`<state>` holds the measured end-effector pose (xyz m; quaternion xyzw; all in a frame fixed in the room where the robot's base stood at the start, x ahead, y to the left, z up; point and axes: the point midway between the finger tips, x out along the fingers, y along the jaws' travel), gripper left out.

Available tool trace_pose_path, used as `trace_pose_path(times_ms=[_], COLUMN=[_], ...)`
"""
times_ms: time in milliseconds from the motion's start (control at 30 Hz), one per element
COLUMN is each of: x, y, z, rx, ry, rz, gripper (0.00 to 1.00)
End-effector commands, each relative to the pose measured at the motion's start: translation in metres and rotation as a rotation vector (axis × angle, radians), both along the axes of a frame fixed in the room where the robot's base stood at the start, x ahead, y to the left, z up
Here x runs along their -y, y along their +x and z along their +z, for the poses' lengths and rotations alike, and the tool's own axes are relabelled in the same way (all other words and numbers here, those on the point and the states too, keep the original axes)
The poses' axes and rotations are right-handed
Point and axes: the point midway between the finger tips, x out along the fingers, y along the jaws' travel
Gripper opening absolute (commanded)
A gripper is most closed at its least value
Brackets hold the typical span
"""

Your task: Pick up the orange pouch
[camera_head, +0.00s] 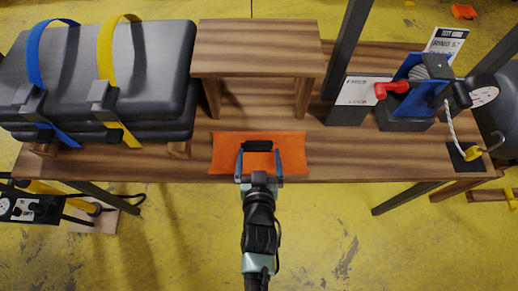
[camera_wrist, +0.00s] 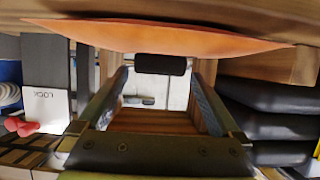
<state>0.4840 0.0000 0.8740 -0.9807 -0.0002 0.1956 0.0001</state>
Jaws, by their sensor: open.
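The orange pouch (camera_head: 229,148) lies flat on the wooden bench, near its front edge. A black handle (camera_head: 257,146) stands on its middle. In the wrist view the pouch (camera_wrist: 230,42) runs as a wide band along the top, with the black handle (camera_wrist: 160,64) under it. My gripper (camera_head: 259,160) is over the pouch with its two fingers apart. In the wrist view my gripper (camera_wrist: 160,76) has one finger on each side of the handle, near the tips. Neither finger clearly touches it.
A small wooden riser (camera_head: 258,48) stands behind the pouch. Black rolled boats (camera_head: 95,75) with blue and yellow straps lie at left. A blue winch (camera_head: 410,95) with a red handle and a white-labelled block (camera_head: 362,92) stand at right. Bare bench (camera_head: 335,160) lies right of the pouch.

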Motion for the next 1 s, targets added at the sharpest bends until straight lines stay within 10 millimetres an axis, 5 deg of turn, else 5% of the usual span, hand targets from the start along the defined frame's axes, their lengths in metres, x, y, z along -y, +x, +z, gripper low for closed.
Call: trace_pose_path(times_ms=[300, 600, 1000], x=[0.0, 0.0, 0.0], y=[0.038, 0.041, 0.04], z=[-0.01, -0.012, -0.012], rx=[0.002, 0.001, 0.001], ry=[-0.001, -0.001, 0.0], rz=[-0.001, -0.001, -0.001], gripper=[1.0, 1.0, 0.3])
